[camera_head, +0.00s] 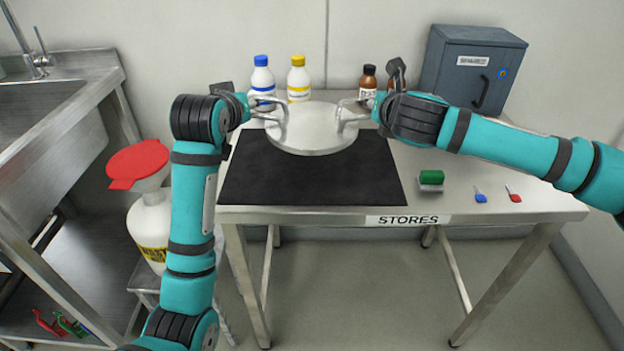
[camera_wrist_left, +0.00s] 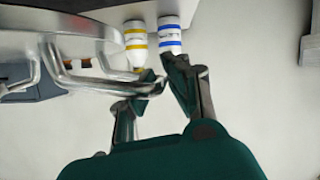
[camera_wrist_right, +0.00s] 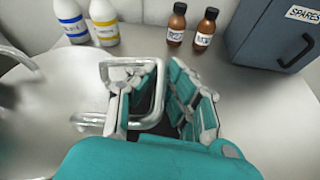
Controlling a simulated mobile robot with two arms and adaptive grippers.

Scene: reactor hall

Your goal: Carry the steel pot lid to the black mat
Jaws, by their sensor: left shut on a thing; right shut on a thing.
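The steel pot lid (camera_head: 312,138) is a round, shiny disc with a bar handle on each side. In the head view it covers the back part of the black mat (camera_head: 305,182); I cannot tell whether it touches the mat or hangs above it. My left gripper (camera_head: 258,100) is shut on the left handle, which also shows in the left wrist view (camera_wrist_left: 105,86). My right gripper (camera_head: 364,108) is shut on the right handle, seen as a loop in the right wrist view (camera_wrist_right: 148,122). The front of the mat is bare.
A blue-capped bottle (camera_head: 262,78) and a yellow-capped bottle (camera_head: 298,78) stand behind the lid. Brown bottles (camera_head: 368,82) and a grey cabinet (camera_head: 470,70) stand at the back right. A green-topped block (camera_head: 431,180) and small blue (camera_head: 480,196) and red (camera_head: 513,195) items lie right of the mat.

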